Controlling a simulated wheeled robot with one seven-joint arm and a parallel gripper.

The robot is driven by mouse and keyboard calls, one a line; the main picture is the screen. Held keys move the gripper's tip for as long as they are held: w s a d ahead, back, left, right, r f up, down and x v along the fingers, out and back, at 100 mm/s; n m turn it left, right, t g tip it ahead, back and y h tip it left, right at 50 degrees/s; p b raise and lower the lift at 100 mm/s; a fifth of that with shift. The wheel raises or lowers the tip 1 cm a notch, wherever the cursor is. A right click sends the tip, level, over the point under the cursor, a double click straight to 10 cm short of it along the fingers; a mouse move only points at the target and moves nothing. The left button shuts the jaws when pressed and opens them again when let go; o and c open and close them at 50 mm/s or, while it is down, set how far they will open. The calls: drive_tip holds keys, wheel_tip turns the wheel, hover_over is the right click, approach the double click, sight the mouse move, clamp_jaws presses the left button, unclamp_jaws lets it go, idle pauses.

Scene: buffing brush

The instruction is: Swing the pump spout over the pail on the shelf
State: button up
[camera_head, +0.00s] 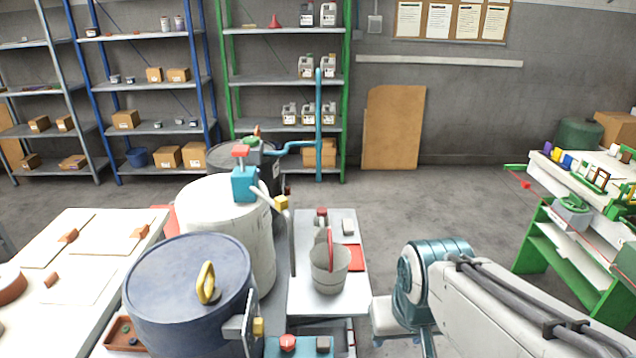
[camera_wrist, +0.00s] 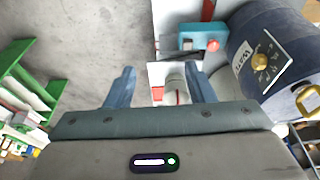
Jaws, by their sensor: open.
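A pump with a teal head (camera_head: 245,184) and red top stands on the white drum (camera_head: 230,235) in the head view. Its pale spout slopes right to a yellow elbow (camera_head: 281,203), with a thin grey tube (camera_head: 291,245) hanging down. The tube hangs left of the grey pail (camera_head: 329,272), apparently outside its rim. The pail, with a red upright piece, stands on a small white shelf (camera_head: 305,296). My gripper (camera_wrist: 161,72) is open in the wrist view, with nothing clearly held. A pale, red-marked object, likely the pail (camera_wrist: 176,92), shows between its fingers.
A blue drum (camera_head: 188,280) with a yellow handle stands in front of the white drum. Behind is a dark drum with a blue pipe (camera_head: 297,147). A teal button box (camera_head: 290,346) sits at the front. Open floor lies right of the shelf.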

drive_tip(key=w+d+f+t+h+b, duration=0.1)
drive_tip(key=w+d+t+b, duration=0.15)
drive_tip(key=w, duration=0.85)
drive_tip(key=n+t+y+b, duration=0.8)
drive_tip(key=t+y+b, duration=0.1)
drive_tip(key=y, duration=0.3)
approach(285, 202)
drive_tip(key=x, duration=1.1)
drive_tip(key=shift+w+a+f, duration=0.1)
drive_tip(key=shift+w+a, duration=0.05)
drive_tip(key=shift+a, duration=0.15)
clamp_jaws()
drive_tip(key=shift+d+g+p, duration=0.1)
drive_tip(key=shift+g+p, duration=0.15)
drive_tip(key=shift+p, duration=0.1)
